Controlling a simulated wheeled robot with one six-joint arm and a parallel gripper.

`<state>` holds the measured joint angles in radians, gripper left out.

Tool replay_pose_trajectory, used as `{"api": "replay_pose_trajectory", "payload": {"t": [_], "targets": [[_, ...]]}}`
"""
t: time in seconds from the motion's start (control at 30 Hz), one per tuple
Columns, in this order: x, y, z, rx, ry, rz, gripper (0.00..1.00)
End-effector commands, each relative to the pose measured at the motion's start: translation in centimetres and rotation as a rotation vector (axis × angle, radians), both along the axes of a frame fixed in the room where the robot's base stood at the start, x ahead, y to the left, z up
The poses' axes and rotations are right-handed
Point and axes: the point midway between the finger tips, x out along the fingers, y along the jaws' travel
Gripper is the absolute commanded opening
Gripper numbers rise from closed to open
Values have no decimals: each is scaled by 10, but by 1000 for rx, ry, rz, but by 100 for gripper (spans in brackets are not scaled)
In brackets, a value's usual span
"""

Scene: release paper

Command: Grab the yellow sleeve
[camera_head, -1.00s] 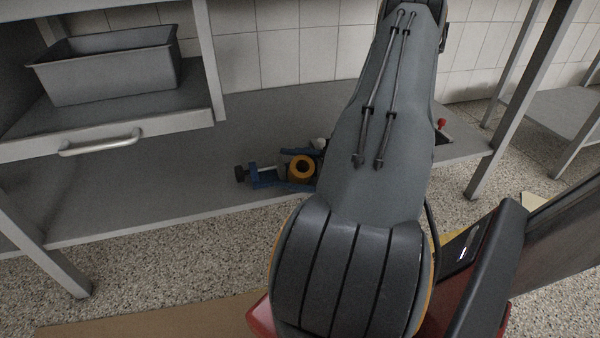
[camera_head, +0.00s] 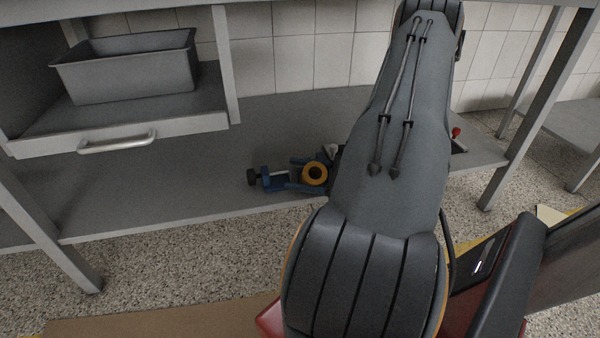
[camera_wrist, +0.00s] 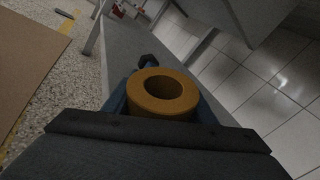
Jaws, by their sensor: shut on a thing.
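The yellow sleeve (camera_head: 306,176) is a short thick ring with an open hole, standing upright at the blue vise (camera_head: 275,182) on the low grey shelf. In the wrist view the sleeve (camera_wrist: 160,109) sits right in front of the dark body of my gripper (camera_wrist: 160,122), with blue vise parts on both sides of it. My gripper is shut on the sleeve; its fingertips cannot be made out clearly. In the head view my arm hides most of the gripper and the right side of the vise. Whether the sleeve is clear of the vise cannot be told.
A grey bin (camera_head: 130,75) stands on the upper left shelf above a drawer with a metal handle (camera_head: 117,142). The low shelf (camera_head: 150,195) is bare left of the vise. Metal legs (camera_head: 545,90) stand at the right. A small red-topped item (camera_head: 456,132) shows beside my arm.

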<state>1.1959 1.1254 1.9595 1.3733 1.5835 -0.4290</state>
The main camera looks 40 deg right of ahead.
Motion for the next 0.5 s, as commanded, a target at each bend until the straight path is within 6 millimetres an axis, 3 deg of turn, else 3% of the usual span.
{"api": "replay_pose_trajectory", "payload": {"t": [0.23,0.5], "targets": [[-7,12,-1,2,5,5,25],[-9,9,-1,1,4,-1,25]]}}
